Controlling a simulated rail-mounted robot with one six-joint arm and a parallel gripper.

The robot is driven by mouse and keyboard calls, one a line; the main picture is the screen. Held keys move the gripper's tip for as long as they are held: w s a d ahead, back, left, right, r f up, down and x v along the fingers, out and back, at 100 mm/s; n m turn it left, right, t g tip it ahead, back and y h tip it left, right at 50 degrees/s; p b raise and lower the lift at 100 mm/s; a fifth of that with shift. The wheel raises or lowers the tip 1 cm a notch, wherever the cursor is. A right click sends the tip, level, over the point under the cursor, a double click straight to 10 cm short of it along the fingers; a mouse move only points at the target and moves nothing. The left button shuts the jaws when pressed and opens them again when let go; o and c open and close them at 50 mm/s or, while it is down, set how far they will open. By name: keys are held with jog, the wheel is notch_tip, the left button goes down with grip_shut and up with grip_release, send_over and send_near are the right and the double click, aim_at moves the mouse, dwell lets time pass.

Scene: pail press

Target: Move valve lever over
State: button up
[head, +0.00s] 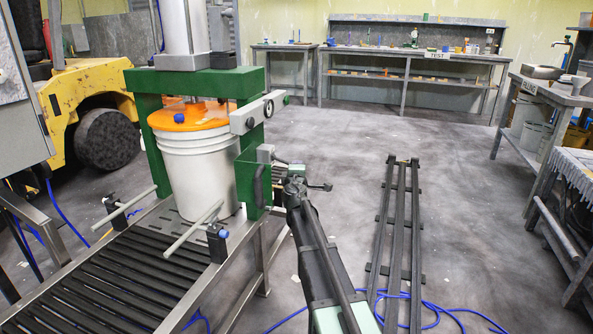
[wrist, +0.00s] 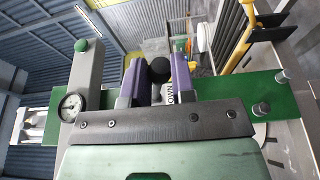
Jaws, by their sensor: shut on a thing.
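The valve (head: 265,153) is a small grey block on the press's right green post in the head view. In the wrist view its lever's black ball knob (wrist: 160,69) sits between the two purple fingers of my gripper (wrist: 158,80). My gripper is shut on the lever. In the head view the dark end of my arm reaches up beside the right post, and the fingertips and lever are too small to make out clearly. Part of a white label on the valve shows below the knob in the wrist view; the rest of the valve is hidden.
A white pail (head: 205,170) with an orange lid (head: 190,117) stands under the green press (head: 195,83). A round gauge (head: 268,108) is on its grey side box. A roller conveyor (head: 125,265) runs toward the front left. Dark rails (head: 400,230) lie on the floor at right.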

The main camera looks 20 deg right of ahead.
jog(key=shift+r+p, duration=0.3)
jog(key=shift+r, duration=0.3)
jog(key=shift+r+p, duration=1.45)
